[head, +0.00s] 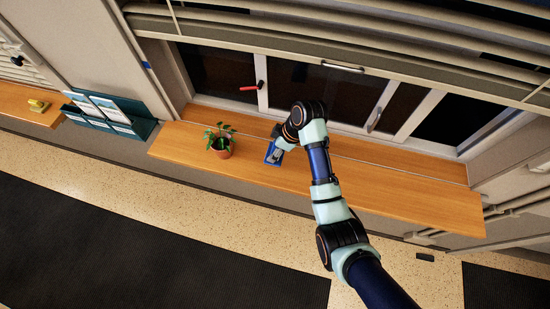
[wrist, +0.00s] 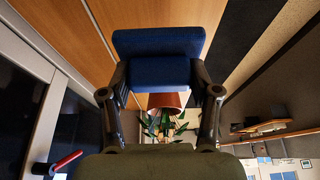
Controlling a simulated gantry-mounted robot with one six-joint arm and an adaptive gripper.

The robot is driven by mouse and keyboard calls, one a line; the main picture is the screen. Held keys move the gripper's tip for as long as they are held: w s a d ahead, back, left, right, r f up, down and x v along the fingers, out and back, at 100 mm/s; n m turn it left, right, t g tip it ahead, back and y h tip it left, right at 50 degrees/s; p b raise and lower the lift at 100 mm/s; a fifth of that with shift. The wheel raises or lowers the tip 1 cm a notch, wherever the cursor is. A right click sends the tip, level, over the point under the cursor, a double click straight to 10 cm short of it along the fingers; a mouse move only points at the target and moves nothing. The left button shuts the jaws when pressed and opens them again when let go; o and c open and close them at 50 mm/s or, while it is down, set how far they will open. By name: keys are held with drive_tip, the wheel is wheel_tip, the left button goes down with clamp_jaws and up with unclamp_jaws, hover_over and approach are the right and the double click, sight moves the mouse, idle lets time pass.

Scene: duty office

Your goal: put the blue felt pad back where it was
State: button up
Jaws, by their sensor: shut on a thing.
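The blue felt pad (wrist: 158,58) is a thick dark blue block between the two fingertips of my gripper (wrist: 157,76) in the wrist view. My gripper is shut on it. In the head view the pad (head: 270,157) shows as a small blue patch, partly covered by my gripper (head: 277,153), over the wooden sill (head: 400,197) just right of the potted plant. I cannot tell whether the pad touches the sill.
The plant in a terracotta pot (head: 221,148) stands on the sill, close left of my gripper. A window with a red handle (head: 250,87) is behind. A teal leaflet rack (head: 105,118) is left of the sill. The sill's right part is clear.

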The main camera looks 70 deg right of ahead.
drive_tip(key=shift+f, duration=3.05)
drive_tip(key=shift+f, duration=0.1)
drive_tip(key=o, duration=1.1)
drive_tip(key=shift+r, duration=0.2)
drive_tip(key=v, duration=1.2)
drive_tip(key=shift+f, duration=0.1)
